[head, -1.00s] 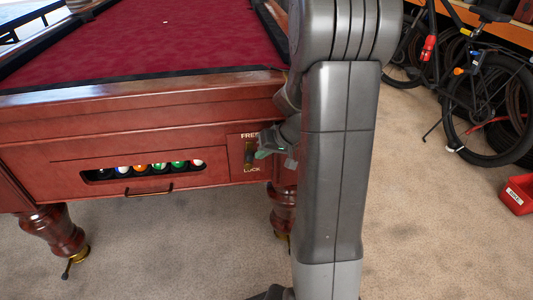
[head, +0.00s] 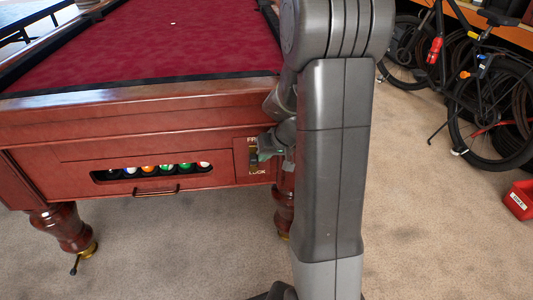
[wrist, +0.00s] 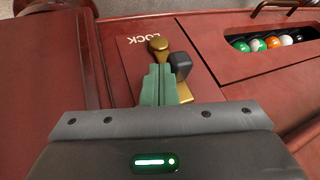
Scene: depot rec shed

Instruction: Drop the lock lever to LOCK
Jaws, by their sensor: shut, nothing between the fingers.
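The lock panel (head: 241,171) is on the front of the red pool table, with FREE at the top and LOCK at the bottom. In the wrist view it appears upside down, with the LOCK lettering (wrist: 139,40) at the top. A brass piece with a rounded end (wrist: 158,45) lies just past my fingertips, and a dark block-like knob (wrist: 180,65) is beside them on the right. I cannot tell exactly how these join as the lever. My gripper (wrist: 158,70) is shut, its green fingers together and empty, close to both parts. It also shows in the head view (head: 263,154), partly covering the panel.
A ball tray (head: 103,175) with several coloured balls and a drawer handle (head: 156,191) are left of the panel. A table leg (head: 66,230) stands at the lower left. Carpet between is clear.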

